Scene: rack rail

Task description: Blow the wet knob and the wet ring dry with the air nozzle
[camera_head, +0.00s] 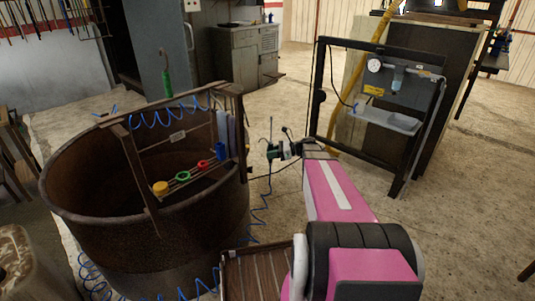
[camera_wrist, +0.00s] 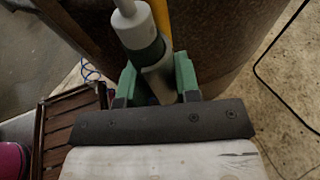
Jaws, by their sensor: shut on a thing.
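My gripper (camera_wrist: 157,88) is shut on a grey tool with a dark green band, seemingly the air nozzle (camera_wrist: 142,32). In the head view my gripper (camera_head: 283,151) is right of the big rusty tub, apart from the rail, and a thin tip stands up from the tool. On the rail across the tub sit a yellow knob (camera_head: 160,188), a green ring (camera_head: 183,177), a red ring (camera_head: 203,164) and a blue piece (camera_head: 221,151). I cannot tell which are wet. The wrist view does not show the knob or rings clearly.
The rusty tub (camera_head: 120,255) fills the left, with a frame (camera_head: 137,180) over it. A blue coiled hose (camera_head: 265,205) hangs beside it. A slatted wooden stand (camera_head: 250,275) is in front. A black frame with a gauge panel (camera_head: 393,85) stands at right. Open floor lies between.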

